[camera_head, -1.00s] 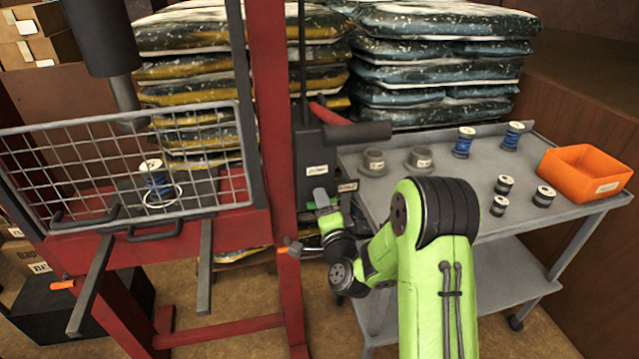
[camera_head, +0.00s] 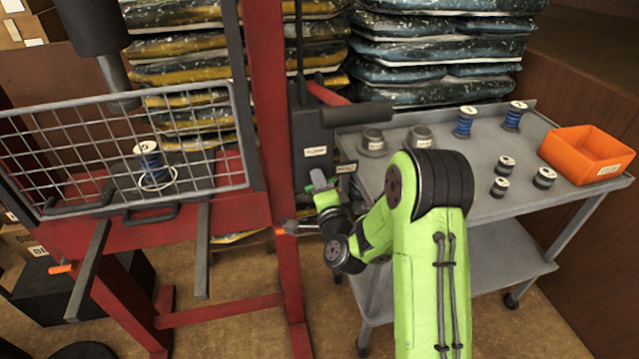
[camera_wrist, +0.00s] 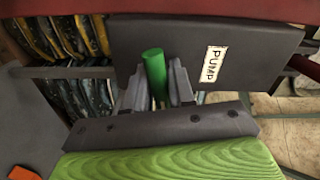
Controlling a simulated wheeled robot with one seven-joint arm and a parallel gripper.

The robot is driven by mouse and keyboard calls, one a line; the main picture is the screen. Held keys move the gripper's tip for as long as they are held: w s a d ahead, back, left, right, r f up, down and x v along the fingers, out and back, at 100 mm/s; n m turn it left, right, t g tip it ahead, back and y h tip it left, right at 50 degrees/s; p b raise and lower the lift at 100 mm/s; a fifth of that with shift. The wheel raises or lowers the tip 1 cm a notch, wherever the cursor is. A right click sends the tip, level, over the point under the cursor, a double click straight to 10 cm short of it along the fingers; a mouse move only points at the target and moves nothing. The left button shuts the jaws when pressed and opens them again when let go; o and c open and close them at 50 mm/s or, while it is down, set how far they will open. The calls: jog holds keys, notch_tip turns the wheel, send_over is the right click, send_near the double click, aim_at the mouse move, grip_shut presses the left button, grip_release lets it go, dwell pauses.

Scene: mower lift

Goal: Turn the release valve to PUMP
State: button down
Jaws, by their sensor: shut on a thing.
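The release valve's green handle (camera_wrist: 154,70) stands between my gripper's fingers in the wrist view. My gripper (camera_wrist: 157,88) is shut on it, with a grey finger on either side. Right of the handle, a white PUMP label (camera_wrist: 213,64) sits on the dark pump block (camera_wrist: 255,45). In the head view my gripper (camera_head: 319,184) is small, just below the pump block (camera_head: 312,130) and right of the red post. A second label (camera_head: 346,168) there is too small to read surely. The lower part of the handle and the valve's pivot are hidden.
The red press frame (camera_head: 268,120) with its wire guard (camera_head: 120,150) stands left of my gripper. A dark lever (camera_head: 345,115) sticks out above it. A grey cart (camera_head: 455,225) with spools and an orange bin (camera_head: 585,155) stands close on the right.

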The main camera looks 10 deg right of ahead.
jog(key=shift+n, duration=0.3)
jog(key=n, duration=0.8)
jog(key=shift+n+p, duration=0.3)
jog(key=n+p, duration=0.1)
jog(key=n, duration=0.7)
jog(key=shift+n, duration=0.5)
jog(key=c, duration=1)
grip_release()
jog(key=shift+o, duration=0.3)
